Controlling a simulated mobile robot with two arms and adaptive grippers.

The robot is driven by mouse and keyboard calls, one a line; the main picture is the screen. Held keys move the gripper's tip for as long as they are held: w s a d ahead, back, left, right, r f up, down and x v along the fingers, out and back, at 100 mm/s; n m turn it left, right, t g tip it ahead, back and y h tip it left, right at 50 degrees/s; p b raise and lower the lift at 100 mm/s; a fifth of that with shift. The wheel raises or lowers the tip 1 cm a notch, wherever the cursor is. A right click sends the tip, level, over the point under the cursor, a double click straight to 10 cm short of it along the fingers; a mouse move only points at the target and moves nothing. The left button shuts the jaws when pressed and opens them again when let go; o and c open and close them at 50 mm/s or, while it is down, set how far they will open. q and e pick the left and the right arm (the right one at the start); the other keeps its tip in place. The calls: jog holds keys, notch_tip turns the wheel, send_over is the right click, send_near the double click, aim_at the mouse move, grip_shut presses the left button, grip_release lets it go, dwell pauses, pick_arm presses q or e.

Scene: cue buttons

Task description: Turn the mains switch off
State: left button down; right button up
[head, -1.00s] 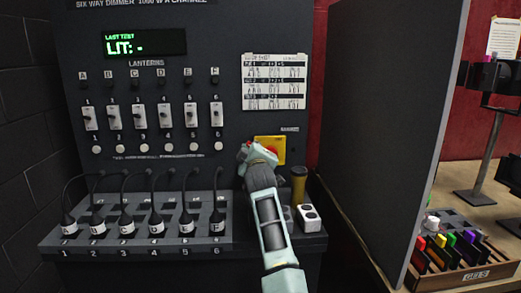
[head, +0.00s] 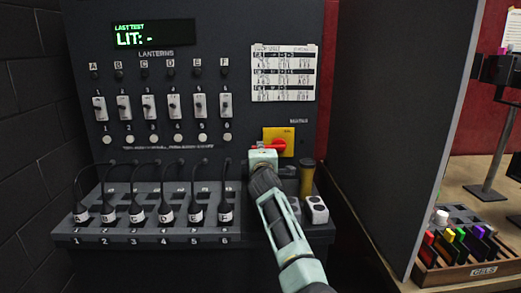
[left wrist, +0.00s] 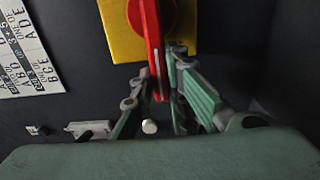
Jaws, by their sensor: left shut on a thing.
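The mains switch is a red rotary handle (head: 277,146) on a yellow plate (head: 290,134) at the right of the dimmer panel. In the head view the handle lies about level, pointing left from its hub. My left gripper (head: 260,151) is at the handle's left end and covers part of it. In the left wrist view the red handle (left wrist: 153,40) runs down from its hub in between the fingers of my left gripper (left wrist: 158,82), which is shut on it. The yellow plate (left wrist: 120,32) shows behind. My right gripper is in neither view.
Several fader switches (head: 148,107) and plugged cables (head: 167,213) are left of the arm. A brown cylinder (head: 307,178) and a white socket block (head: 316,210) stand close right of it. A dark partition (head: 395,130) rises further right. A labelled sheet (head: 283,73) hangs above.

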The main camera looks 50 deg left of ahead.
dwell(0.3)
pick_arm(q)
jog(key=c, duration=1.7)
grip_release()
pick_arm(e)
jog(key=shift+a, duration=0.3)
pick_arm(q)
jog(key=v, duration=0.7)
jog(key=shift+s+d, duration=0.15)
jog(key=shift+d, duration=0.05)
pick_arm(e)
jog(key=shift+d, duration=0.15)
